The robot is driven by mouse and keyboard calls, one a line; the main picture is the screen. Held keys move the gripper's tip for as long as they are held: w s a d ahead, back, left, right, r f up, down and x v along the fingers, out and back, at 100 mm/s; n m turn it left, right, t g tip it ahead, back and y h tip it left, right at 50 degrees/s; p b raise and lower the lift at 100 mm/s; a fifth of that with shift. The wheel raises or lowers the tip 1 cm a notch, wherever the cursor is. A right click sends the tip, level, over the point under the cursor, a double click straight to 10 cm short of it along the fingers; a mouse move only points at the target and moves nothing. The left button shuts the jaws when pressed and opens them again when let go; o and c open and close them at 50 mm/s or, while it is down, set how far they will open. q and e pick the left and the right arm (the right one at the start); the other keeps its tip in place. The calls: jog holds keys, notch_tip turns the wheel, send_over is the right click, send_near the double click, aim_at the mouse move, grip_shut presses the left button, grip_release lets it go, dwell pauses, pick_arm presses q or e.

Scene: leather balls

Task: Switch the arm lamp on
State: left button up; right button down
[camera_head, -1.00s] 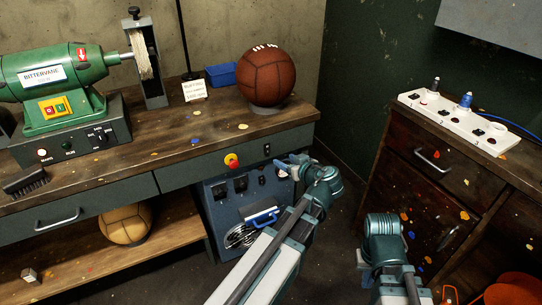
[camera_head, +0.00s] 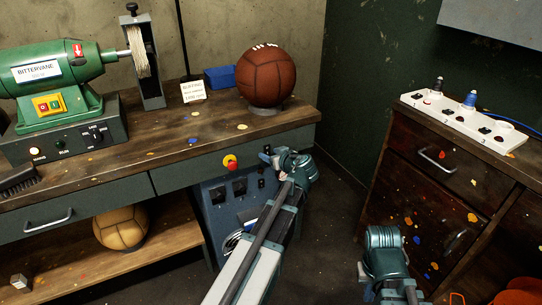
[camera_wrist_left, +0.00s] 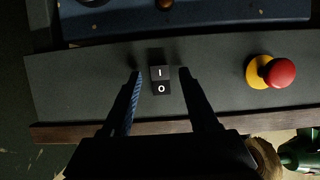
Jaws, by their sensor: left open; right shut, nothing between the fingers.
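A small black rocker switch marked I and O (camera_wrist_left: 160,80) sits on the dark front panel of the workbench in the left wrist view. My left gripper (camera_wrist_left: 160,74) is open, with one finger on each side of the switch in that view. I cannot tell whether the fingers touch the panel. In the head view my left gripper (camera_head: 265,157) is at the right end of the bench front and hides most of the switch. My right gripper (camera_head: 370,272) is low at the right, away from the bench, its fingers barely showing. No arm lamp shows in these views.
A red button on a yellow base (camera_head: 230,162) is beside the switch. A brown ball (camera_head: 266,76) and a green polishing machine (camera_head: 58,80) stand on the bench. A white socket strip (camera_head: 465,122) lies on the right cabinet. Open floor lies between bench and cabinet.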

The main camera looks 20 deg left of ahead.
pick_arm(q)
grip_shut()
jog(key=f+t+y+b, duration=0.1)
jog(key=y+b, duration=0.1)
jog(key=b, duration=0.4)
jog(key=shift+t, duration=0.4)
jog(key=shift+r, duration=0.1)
grip_release()
